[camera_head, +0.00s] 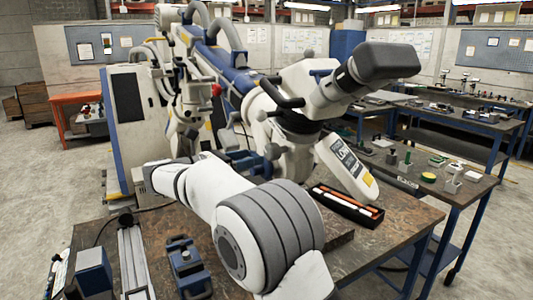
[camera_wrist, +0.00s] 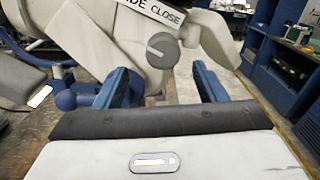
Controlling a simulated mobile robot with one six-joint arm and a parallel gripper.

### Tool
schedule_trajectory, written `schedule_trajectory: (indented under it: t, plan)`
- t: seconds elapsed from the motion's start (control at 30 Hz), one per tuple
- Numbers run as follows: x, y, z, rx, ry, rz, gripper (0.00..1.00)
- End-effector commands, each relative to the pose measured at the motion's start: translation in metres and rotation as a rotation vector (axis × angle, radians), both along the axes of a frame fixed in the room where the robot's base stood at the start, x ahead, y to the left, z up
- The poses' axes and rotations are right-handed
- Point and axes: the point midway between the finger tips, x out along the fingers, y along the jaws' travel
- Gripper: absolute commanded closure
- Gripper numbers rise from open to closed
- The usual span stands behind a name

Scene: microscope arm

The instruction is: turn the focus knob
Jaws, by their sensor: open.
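The microscope (camera_head: 290,125) is a large white and blue arm with a grey eyepiece head, standing behind the workbench in the head view. In the wrist view, a round grey knob (camera_wrist: 162,50) with a line across its face sits on the white microscope body (camera_wrist: 100,40), below a label ending in "CLOSE". I take it for the focus knob. My gripper (camera_wrist: 161,72) is open, its two blue fingers wide apart. The knob shows between and beyond the fingertips; I see no contact. In the head view I cannot make out my gripper or this knob clearly.
A blue ball-ended handle (camera_wrist: 66,100) stands just left of the left finger. In the head view, a black tray (camera_head: 346,205) with white tools lies on the wooden bench (camera_head: 400,228), and a blue clamp (camera_head: 187,262) sits nearer. A side bench (camera_head: 455,190) holds small parts.

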Motion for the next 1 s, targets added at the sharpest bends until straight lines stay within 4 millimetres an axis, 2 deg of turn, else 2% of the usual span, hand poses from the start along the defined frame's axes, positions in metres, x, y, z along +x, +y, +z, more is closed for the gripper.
schedule_trajectory:
  t: [0.2, 0.4, 0.77, 1.0]
  plan:
    - [0.018, -0.029, 0.002, 0.002, -0.001, 0.002, 0.35]
    - [0.032, -0.049, 0.001, 0.003, 0.000, 0.006, 0.35]
    - [0.036, -0.054, 0.000, 0.004, -0.001, 0.010, 0.35]
    - [0.035, -0.053, 0.001, 0.004, -0.001, 0.010, 0.53]
